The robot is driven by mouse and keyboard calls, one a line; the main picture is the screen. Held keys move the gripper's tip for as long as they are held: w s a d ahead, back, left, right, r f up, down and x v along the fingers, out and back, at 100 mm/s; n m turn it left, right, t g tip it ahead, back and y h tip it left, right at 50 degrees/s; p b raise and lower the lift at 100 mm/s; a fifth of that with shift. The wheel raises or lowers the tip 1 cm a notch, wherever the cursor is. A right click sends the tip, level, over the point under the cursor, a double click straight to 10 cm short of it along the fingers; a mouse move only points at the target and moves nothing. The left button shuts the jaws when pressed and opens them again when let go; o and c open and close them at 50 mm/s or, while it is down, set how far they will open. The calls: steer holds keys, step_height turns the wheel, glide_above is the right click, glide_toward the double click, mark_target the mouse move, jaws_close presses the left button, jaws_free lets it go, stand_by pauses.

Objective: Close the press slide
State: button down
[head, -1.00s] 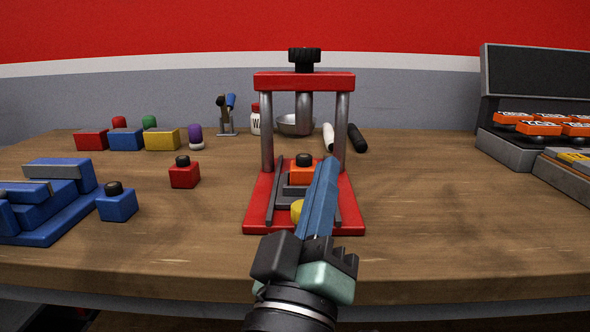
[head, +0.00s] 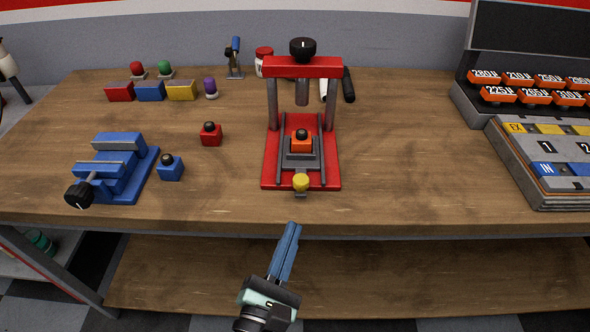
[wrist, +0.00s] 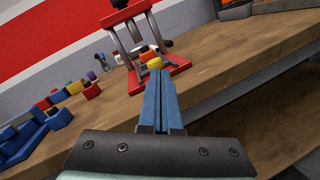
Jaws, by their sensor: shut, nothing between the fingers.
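The red press (head: 268,165) stands on the workbench, with two grey posts, a red crossbar and a black knob on top. Its grey slide (head: 302,160) lies between two dark rails on the red base and carries an orange block with a black knob (head: 301,141). A yellow knob (head: 301,182) is at the slide's front end, near the base's front edge. The press also shows in the wrist view (wrist: 125,15). My gripper (head: 292,226), with blue fingers, is shut and empty. It is in front of the bench's front edge, apart from the press.
A blue vise (head: 125,160), a blue block (head: 170,170) and a red block (head: 211,135) are left of the press. An orange-block rack (head: 480,105) and a numbered tray (head: 540,165) stand right. Bench wood between press and tray is clear.

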steer(key=s+a+f+n+y+p, duration=0.1)
steer(key=s+a+n+y+p, duration=0.1)
steer(key=s+n+p, duration=0.3)
steer(key=n, duration=0.2)
glide_toward(299, 188)
steer(key=w, duration=0.4)
steer(key=w+d, duration=0.1)
steer(key=w, duration=0.1)
steer(key=shift+w+r, duration=0.15)
steer(key=shift+w, duration=0.25)
steer(key=w+b, duration=0.2)
steer(key=w, duration=0.7)
steer(key=shift+w, duration=0.25)
steer(key=shift+s, duration=0.15)
